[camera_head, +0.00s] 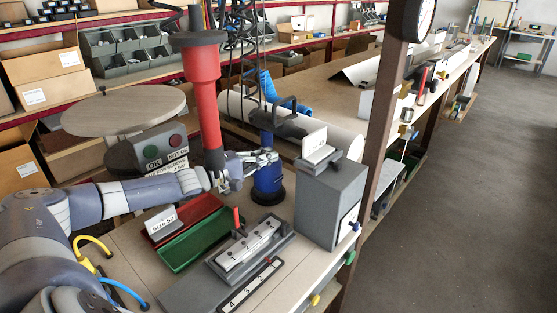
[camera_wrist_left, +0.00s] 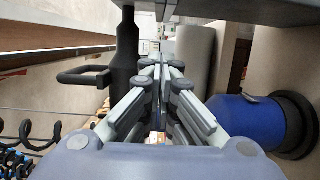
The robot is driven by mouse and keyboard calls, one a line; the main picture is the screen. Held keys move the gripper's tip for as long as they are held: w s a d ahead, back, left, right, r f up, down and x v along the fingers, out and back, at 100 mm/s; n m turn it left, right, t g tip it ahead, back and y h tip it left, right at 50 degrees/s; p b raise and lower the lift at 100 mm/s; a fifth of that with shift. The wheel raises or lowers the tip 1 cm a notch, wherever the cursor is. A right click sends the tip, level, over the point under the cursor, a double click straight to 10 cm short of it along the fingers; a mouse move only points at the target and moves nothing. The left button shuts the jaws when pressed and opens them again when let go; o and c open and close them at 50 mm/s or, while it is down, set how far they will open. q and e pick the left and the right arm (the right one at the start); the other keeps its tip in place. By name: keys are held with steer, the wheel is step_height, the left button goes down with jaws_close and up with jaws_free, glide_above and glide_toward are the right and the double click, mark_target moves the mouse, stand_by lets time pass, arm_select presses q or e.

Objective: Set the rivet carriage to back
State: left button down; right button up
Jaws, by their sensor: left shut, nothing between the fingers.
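A grey slide fixture (camera_head: 240,252) with a pale plate, dark knobs and a small red lever lies on the bench front; it looks like the rivet carriage, though I cannot be sure. A black-framed strip (camera_head: 250,287) with the numbers 2, 3 and 4 lies along its front side. My left gripper (camera_head: 268,157) is shut and empty, up behind the fixture, beside the blue cylinder (camera_head: 268,183). In the left wrist view its fingertips (camera_wrist_left: 161,62) meet with nothing between them; the blue cylinder (camera_wrist_left: 240,120) is at right. My right gripper is not in view.
A red hanging tool (camera_head: 203,95) is close to my left wrist. A black handle (camera_wrist_left: 85,76) is left of my fingers in the wrist view. A grey box (camera_head: 330,200) stands right of the fixture. Red and green trays (camera_head: 190,240) lie left of it. A brown post (camera_head: 385,105) rises at right.

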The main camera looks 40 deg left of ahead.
arm_select(q)
steer(key=d+p, duration=0.3)
steer(key=d, duration=0.3)
steer(key=shift+s+d+p, duration=0.1)
steer(key=shift+d+p, duration=0.3)
glide_toward(295, 160)
steer(key=shift+a+f, duration=0.15)
steer(key=shift+f, duration=0.25)
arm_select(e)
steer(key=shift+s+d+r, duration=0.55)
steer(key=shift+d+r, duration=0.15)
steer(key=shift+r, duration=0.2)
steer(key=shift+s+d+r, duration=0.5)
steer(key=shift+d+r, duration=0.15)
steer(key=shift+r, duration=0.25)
